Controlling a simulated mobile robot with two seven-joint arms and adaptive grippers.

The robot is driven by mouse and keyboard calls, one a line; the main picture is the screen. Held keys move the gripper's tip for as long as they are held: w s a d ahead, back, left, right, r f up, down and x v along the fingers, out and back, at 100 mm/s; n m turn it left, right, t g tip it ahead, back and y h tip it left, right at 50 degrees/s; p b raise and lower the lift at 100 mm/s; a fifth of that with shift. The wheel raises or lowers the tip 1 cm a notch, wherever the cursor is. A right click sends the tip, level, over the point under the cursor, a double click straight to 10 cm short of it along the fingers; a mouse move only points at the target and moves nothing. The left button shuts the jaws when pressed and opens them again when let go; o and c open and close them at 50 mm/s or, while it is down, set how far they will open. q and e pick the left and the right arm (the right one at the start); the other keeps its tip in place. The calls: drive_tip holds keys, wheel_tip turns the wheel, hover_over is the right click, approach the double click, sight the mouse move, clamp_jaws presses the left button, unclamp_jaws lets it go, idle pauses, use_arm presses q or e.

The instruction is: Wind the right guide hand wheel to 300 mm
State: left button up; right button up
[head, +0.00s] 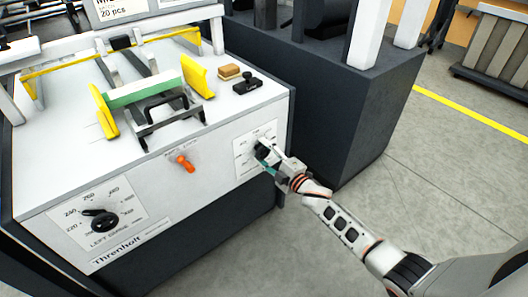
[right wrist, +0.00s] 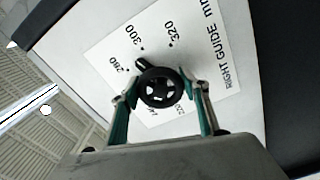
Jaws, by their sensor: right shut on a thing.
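The right guide hand wheel (right wrist: 162,88) is a black spoked wheel on a white scale plate (right wrist: 200,55) marked "RIGHT GUIDE mm". Its pointer nub points between the 280 and 300 marks. My right gripper (right wrist: 161,95) has its two teal-edged fingers on opposite sides of the wheel rim and is shut on it. In the head view my right gripper (head: 267,160) reaches the wheel (head: 261,151) at the right of the machine's front panel and partly covers it and its scale. My left gripper is not in view.
The left guide hand wheel (head: 104,220) sits on the same front panel, with an orange lever (head: 185,162) between them. A green carton blank (head: 146,91) lies between yellow guides on top. A dark cabinet (head: 330,95) stands behind right; floor at right is clear.

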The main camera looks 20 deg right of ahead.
drive_tip(key=shift+m, duration=1.3)
use_arm(q)
drive_tip(key=shift+s+a+p, duration=0.1)
drive_tip(key=shift+s+p, duration=0.1)
drive_tip(key=shift+p, duration=0.1)
use_arm(e)
drive_tip(key=shift+m, duration=0.5)
use_arm(q)
drive_tip(key=shift+f, duration=0.1)
drive_tip(key=shift+s, duration=0.1)
use_arm(e)
drive_tip(key=o, duration=1.1)
use_arm(q)
drive_tip(key=shift+f, duration=0.1)
use_arm(e)
drive_tip(key=shift+s+f, duration=0.1)
